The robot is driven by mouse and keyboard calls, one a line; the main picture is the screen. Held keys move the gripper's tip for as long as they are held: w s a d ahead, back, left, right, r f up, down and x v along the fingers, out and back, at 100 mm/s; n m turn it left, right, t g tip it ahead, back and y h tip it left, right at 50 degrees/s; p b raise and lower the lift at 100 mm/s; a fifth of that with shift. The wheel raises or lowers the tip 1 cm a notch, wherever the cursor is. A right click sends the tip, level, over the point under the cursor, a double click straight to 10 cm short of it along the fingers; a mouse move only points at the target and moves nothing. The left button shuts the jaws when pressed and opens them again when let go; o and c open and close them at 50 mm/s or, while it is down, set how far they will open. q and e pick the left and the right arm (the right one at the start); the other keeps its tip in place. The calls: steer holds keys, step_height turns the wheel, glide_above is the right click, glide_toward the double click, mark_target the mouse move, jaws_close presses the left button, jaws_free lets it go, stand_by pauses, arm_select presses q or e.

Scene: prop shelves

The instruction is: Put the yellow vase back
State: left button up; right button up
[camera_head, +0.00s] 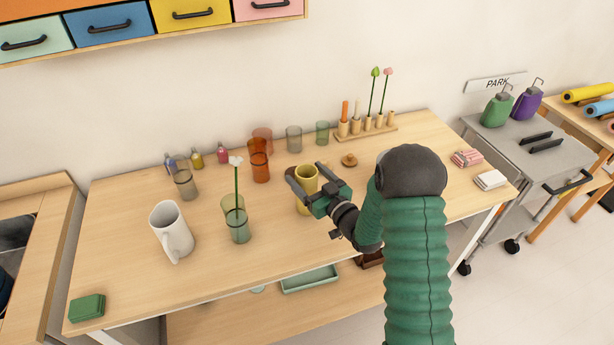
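The yellow vase (306,175) stands upright near the middle of the wooden table, left of my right arm. My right gripper (306,182) reaches in from the right, with one dark finger on each side of the vase. The fingers sit close against its wall, and the gripper looks shut on it. The gripper hides part of the vase's middle and right side. I cannot tell whether the vase's base touches the table. My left gripper is not in view.
A green glass with a white flower (236,218), a white pitcher (171,232) and an orange glass (259,162) stand to the left. A wooden holder with stems (366,131) is behind. A small wooden knob (349,160) lies nearby. The table's front left is mostly clear.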

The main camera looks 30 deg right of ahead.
steer(key=shift+r, duration=0.1)
steer(key=s+b, duration=0.1)
steer(key=s, duration=1.1)
steer(key=w+a+f+g, duration=0.1)
steer(key=a+f+g, duration=0.1)
steer(key=f+g, duration=0.1)
steer(key=w+a+f+g+h, duration=0.1)
steer(key=f+g, duration=0.1)
steer(key=shift+w+a+n, duration=0.1)
steer(key=shift+w+n, duration=0.2)
steer(key=a+g, duration=0.1)
steer(key=s+a+f+g, duration=0.1)
steer(key=shift+s+a+f+g, duration=0.15)
steer(key=shift+f+g, duration=0.15)
steer(key=s+a+g+p, duration=0.2)
steer(key=s+a+g, duration=0.5)
steer(key=s+a, duration=0.4)
steer(key=s, duration=0.2)
steer(key=shift+s+a+r+m+g+y, duration=0.15)
steer(key=shift+s+r+m+g+y, duration=0.15)
steer(key=shift+s+r+m+g, duration=0.1)
